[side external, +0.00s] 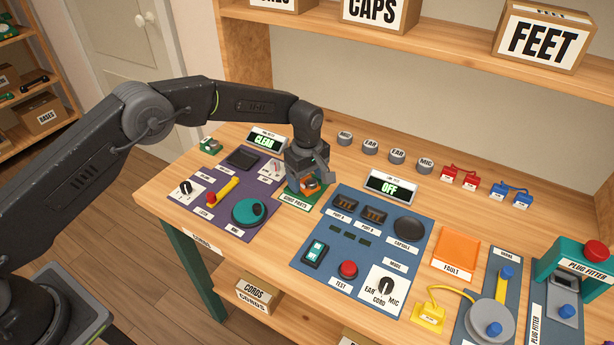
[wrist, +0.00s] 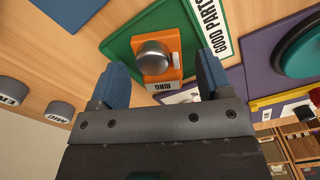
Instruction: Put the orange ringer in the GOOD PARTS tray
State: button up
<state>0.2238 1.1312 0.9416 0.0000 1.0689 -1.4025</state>
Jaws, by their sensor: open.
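The orange ringer (side external: 312,188) is at the green GOOD PARTS tray (side external: 286,194), below my gripper (side external: 307,174). In the wrist view the ringer (wrist: 160,80) shows its silver dome, a white button and a RING label, with the green tray (wrist: 118,44) behind it. My gripper (wrist: 163,62) is open, with a blue finger on each side of the ringer and a gap to each. Whether the ringer rests fully on the tray floor is hard to tell, as its near end is hidden by my gripper.
A purple panel (side external: 212,207) with a teal dial is left of the tray; a blue test panel (side external: 338,265) is right of it. An orange FAULT tray (side external: 457,248) lies farther right. Grey EAR and MIC caps (side external: 397,156) stand behind. Bare wood (side external: 320,150) shows behind the gripper.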

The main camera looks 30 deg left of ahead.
notch_tip(320, 180, up, 12)
jog(key=shift+r, duration=0.2)
jog(key=shift+r, duration=0.1)
notch_tip(320, 180, up, 10)
jog(key=m+t, duration=0.1)
jog(key=m, duration=0.2)
send_over(307, 179)
jog(key=s+a, duration=0.4)
jog(key=s, duration=0.1)
jog(key=s+a+r+m+t, duration=0.2)
jog(key=s+a+r+m, duration=0.15)
jog(key=s+r, duration=0.45)
jog(key=s+a+f+m+t, duration=0.1)
jog(key=s+a+f+m, duration=0.1)
jog(key=s, duration=0.9)
jog(key=s+a+f+m+t, duration=0.1)
jog(key=s+m, duration=0.4)
jog(key=s, duration=0.7)
jog(key=shift+s+a+f+t, duration=0.3)
jog(key=shift+a+f, duration=0.35)
jog(key=shift+a, duration=0.65)
